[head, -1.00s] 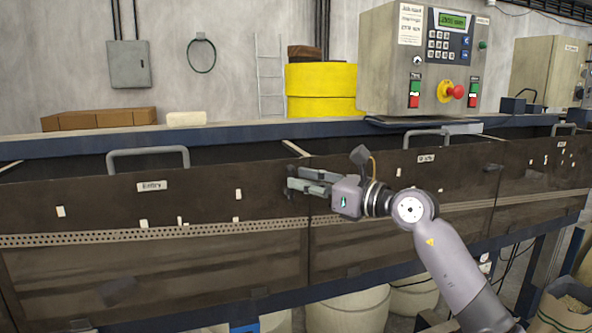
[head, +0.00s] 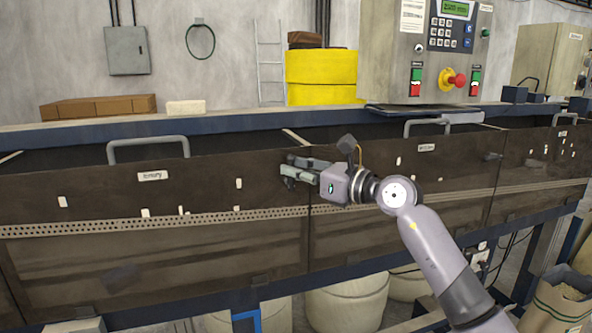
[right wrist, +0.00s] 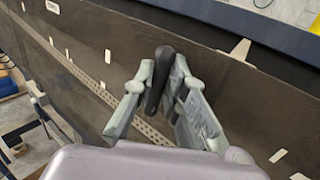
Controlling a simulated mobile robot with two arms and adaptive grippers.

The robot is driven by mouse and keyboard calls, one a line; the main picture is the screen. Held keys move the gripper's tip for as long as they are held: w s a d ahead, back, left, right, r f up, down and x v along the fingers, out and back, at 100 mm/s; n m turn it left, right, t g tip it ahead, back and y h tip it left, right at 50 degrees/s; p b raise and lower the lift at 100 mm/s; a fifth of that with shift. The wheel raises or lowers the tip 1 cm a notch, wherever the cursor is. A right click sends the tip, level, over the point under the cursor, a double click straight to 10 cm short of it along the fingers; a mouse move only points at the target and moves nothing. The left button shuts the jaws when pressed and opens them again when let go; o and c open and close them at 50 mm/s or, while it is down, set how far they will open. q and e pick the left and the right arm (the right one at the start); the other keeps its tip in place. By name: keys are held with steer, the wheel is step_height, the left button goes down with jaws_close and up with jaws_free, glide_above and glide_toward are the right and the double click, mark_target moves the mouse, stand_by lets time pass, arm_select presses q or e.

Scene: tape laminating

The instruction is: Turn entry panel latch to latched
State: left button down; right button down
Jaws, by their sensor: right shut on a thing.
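The entry panel (head: 90,190) is the dark brown panel at the left in the head view, with a small white label (head: 152,176) and a grey handle (head: 148,141) on its top edge. Its latch (right wrist: 158,80) is a dark, elongated knob near the panel's right end, seen in the right wrist view between the fingers. My right gripper (head: 288,175) is shut on the latch, one finger on each side; it also shows in the right wrist view (right wrist: 157,95). In the head view the fingers hide most of the latch. My left gripper is not in view.
A second brown panel (head: 400,215) with its own handle (head: 428,124) adjoins at the right. A control box (head: 425,60) with a red button (head: 457,80) stands behind it. A blue frame rail (head: 230,124) runs along the top. Bins stand below.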

steer(key=shift+r, duration=0.1)
stand_by(0.3)
steer(key=shift+s+a+n+g+h, duration=0.15)
steer(key=shift+a+n+g+h, duration=0.2)
steer(key=shift+n+h, duration=0.4)
steer(key=shift+s+a+n+h+b, duration=0.1)
steer(key=shift+a+n+h+b, duration=0.2)
steer(key=shift+n, duration=0.55)
steer(key=n+h, duration=0.1)
steer(key=a+n+h+b, duration=0.1)
steer(key=h, duration=0.1)
steer(key=shift+s+a+f+n+b, duration=0.25)
steer(key=shift+f+n+b, duration=0.05)
steer(key=shift+n+b, duration=0.1)
steer(key=n+h+b, duration=0.1)
steer(key=a+f+n+h+b, duration=0.1)
steer(key=shift+s+n+h, duration=0.15)
steer(key=shift+n+h, duration=0.1)
steer(key=shift+n, duration=0.05)
steer(key=shift+s+a+f+n+h+b, duration=0.1)
steer(key=shift+a+f+n+h+b, duration=0.15)
steer(key=shift+f+n+h+b, duration=0.5)
steer(key=shift+n+h+b, duration=0.15)
steer(key=shift+n+h, duration=0.5)
steer(key=shift+h, duration=0.3)
steer(key=shift+f, duration=0.1)
